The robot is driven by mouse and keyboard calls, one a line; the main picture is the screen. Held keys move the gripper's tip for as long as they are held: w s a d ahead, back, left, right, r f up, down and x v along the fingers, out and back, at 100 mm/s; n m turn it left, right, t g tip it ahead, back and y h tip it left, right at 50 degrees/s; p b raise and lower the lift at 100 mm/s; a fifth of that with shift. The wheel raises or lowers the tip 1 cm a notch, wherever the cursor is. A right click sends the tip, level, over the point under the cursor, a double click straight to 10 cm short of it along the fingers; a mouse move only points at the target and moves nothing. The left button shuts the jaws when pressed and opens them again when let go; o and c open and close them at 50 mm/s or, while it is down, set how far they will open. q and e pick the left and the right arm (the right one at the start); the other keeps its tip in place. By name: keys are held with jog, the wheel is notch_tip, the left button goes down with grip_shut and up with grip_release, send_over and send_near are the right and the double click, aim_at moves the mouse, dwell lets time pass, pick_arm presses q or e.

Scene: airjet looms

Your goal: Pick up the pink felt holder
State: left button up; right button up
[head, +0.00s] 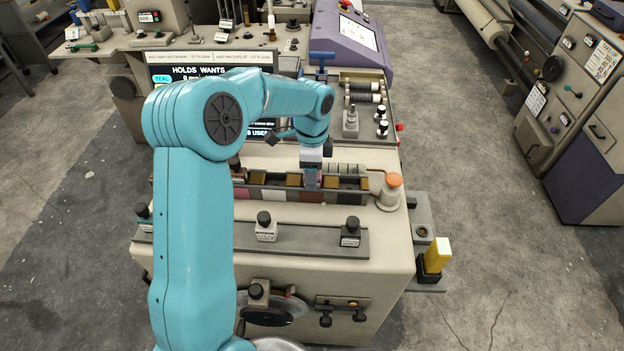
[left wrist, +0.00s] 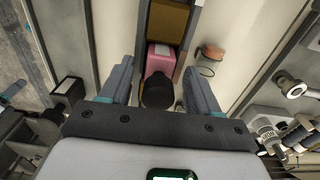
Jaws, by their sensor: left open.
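The pink felt holder (left wrist: 160,55) shows in the left wrist view as a pink block with a lighter label, sitting in a narrow dark rack (left wrist: 142,35). A round black knob (left wrist: 158,92) stands in front of it. My left gripper (left wrist: 160,88) is open, its two fingers on either side of the knob; contact cannot be told. My right gripper is not in view.
A brown block (left wrist: 168,18) sits in the rack beyond the pink one. An orange-capped jar (head: 391,188) stands right of the rack. Black-knobbed blocks (head: 265,228) line the front ledge. A yellow block (head: 437,254) sits at the right side. A sign screen (head: 190,70) stands behind my arm.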

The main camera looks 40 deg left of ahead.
pick_arm(q)
jog(key=shift+s+d+r, duration=0.1)
jog(key=shift+d, duration=0.05)
jog(key=shift+c, duration=0.6)
grip_shut()
